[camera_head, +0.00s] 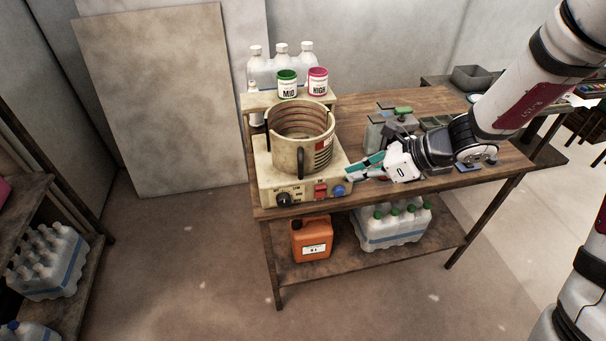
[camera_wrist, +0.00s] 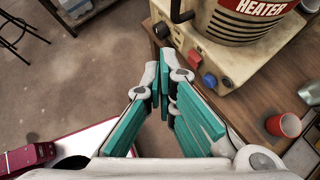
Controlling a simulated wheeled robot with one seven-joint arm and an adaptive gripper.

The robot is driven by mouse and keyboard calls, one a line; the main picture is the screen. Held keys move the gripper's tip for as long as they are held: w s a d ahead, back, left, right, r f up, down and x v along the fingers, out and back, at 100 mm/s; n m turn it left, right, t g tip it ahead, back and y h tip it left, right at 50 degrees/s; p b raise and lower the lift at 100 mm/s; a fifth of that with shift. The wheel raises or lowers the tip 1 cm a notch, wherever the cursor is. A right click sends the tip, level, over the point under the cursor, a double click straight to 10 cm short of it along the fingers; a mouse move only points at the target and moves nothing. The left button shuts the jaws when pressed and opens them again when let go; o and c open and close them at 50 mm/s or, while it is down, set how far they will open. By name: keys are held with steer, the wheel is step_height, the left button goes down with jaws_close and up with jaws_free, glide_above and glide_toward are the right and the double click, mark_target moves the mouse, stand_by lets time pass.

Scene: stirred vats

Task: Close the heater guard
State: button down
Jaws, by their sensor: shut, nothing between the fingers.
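The heater (camera_head: 270,185) is a cream box at the table's left end, with a dark knob, a red switch and a blue button on its front. A round cream guard (camera_head: 282,155) with a dark upright handle (camera_head: 300,162) and side slots stands on it, open at the top, with reddish coils inside. I cannot tell how far the guard is closed. In the wrist view, the heater's red label (camera_wrist: 258,6) and the handle (camera_wrist: 178,12) show at the top edge. My gripper (camera_head: 354,171) is shut and empty, just right of the heater's front corner; its teal fingers (camera_wrist: 161,72) point toward the buttons.
MID (camera_head: 287,84) and HIGH (camera_head: 318,82) tubs stand on the shelf behind the heater. A red cup (camera_wrist: 284,125) and a metal cup (camera_wrist: 309,93) are right of my fingers in the wrist view. An orange canister (camera_head: 311,240) is below. The floor in front is clear.

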mark_target(312, 151)
steer(key=w+a+f+h, duration=0.1)
steer(key=w+a+f, duration=0.4)
steer(key=a, duration=0.4)
steer(key=shift+w+a+f+p, duration=0.15)
steer(key=shift+w+f+p, duration=0.15)
steer(key=shift+f, duration=0.35)
steer(key=shift+a, duration=0.1)
steer(key=w+a, duration=0.1)
steer(key=a, duration=0.4)
steer(key=shift+w+a, duration=0.4)
